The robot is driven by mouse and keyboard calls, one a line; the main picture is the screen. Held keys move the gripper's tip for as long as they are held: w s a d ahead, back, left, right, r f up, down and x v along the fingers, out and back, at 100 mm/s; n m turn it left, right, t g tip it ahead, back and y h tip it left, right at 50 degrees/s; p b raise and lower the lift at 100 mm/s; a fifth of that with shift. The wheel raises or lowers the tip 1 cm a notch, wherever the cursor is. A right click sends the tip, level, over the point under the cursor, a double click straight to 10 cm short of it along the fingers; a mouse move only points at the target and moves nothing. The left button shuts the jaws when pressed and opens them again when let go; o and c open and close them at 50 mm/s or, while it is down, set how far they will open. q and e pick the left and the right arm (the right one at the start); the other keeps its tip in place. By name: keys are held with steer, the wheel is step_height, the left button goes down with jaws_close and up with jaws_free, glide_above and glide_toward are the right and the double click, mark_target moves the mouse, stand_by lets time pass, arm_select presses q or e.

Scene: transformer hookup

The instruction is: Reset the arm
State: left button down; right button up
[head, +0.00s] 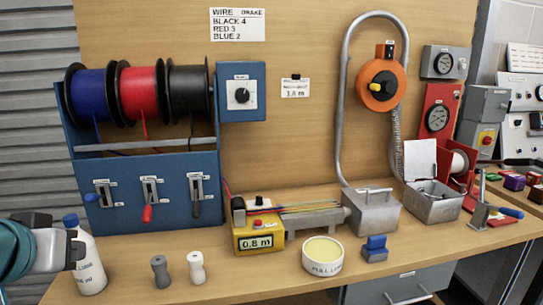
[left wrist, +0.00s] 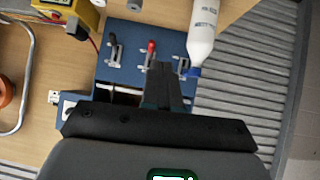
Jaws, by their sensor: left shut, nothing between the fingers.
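My left gripper (head: 76,250) comes in at the left edge of the head view, over the left end of the bench. Its fingers overlap the white bottle with the blue cap (head: 91,270) in the picture; I cannot tell whether they touch it. In the left wrist view the dark fingers (left wrist: 163,68) are together with nothing between them. The same bottle (left wrist: 203,35) stands beyond and to the right of the fingertips there. My right gripper shows in neither view.
A blue rack (head: 152,185) with blue, red and black spools and levers stands behind. A yellow 0.8 m unit (head: 256,238), grey and white pegs (head: 160,271), a labelled round tub (head: 322,254) and a blue-topped block (head: 375,249) stand on the wooden bench.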

arm_select(q)
steer(key=w+d+f+m+g+h, duration=0.1)
steer(key=w+d+f, duration=0.25)
steer(key=f, duration=0.45)
steer(key=w+d+f+m+g+h, duration=0.1)
steer(key=w+d+f+g, duration=0.2)
steer(key=f, duration=0.6)
steer(key=d+f+g+h, duration=0.1)
steer(key=d+f, duration=0.2)
steer(key=f, duration=0.5)
steer(key=d+f+h, duration=0.1)
steer(key=d+f, duration=0.3)
steer(key=f, duration=0.4)
steer(key=s+d+f+n+g+h, duration=0.1)
steer(key=s+d+f+g, duration=0.15)
steer(key=s+f, duration=0.8)
steer(key=s+d+f+n+g, duration=0.1)
steer(key=s+d+f+g, duration=0.15)
steer(key=s+f, duration=0.8)
step_height(320, 180, up, 15)
steer(key=w+p, duration=0.1)
steer(key=p, duration=1.6)
steer(key=shift+f, duration=0.2)
steer(key=shift+d, duration=0.1)
